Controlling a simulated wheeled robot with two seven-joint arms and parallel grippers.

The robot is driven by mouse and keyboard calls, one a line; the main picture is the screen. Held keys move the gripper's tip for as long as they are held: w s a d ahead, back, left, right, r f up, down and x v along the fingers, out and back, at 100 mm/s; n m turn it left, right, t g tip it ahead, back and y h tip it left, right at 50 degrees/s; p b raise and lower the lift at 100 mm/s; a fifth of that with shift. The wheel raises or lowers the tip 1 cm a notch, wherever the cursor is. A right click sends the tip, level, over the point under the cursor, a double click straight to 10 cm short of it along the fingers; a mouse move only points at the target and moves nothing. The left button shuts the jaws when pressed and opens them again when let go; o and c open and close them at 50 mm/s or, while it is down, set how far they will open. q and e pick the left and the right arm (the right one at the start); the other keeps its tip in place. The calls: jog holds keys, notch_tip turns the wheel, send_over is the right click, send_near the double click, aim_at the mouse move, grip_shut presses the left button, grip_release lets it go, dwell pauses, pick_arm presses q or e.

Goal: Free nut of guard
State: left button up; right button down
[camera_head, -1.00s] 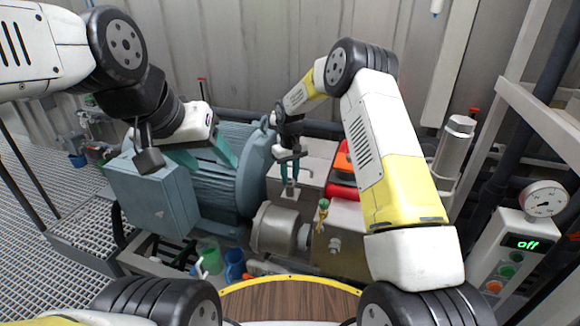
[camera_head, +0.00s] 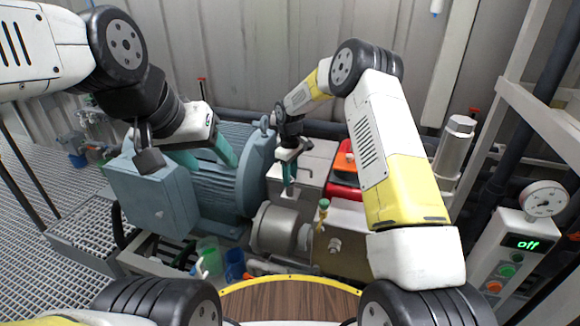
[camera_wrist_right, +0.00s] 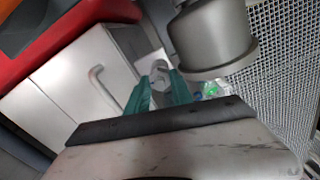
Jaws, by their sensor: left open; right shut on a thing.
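My right gripper (camera_head: 289,188) points down behind the motor coupling area. In the right wrist view its two teal fingers (camera_wrist_right: 161,84) are closed around a small grey nut-like piece (camera_wrist_right: 160,68). A pale plate lies just behind that piece, and I cannot tell whether the two touch. A grey metal cylinder (camera_head: 275,228), possibly the guard, sits between the motor and the pump block. A flanged grey cylinder (camera_wrist_right: 212,38) shows beside the fingers in the wrist view; I cannot tell if it is the same part. My left gripper (camera_head: 212,152) is open and empty above the blue motor.
The blue motor (camera_head: 215,195) stands left of the right gripper. A red toolbox (camera_head: 343,185) and a white box with a handle (camera_wrist_right: 85,75) are close to it. Green and blue cups (camera_head: 235,265) stand low at the front.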

jog(key=c, duration=1.1)
grip_release()
notch_tip(320, 180, up, 8)
jog(key=shift+f, duration=0.1)
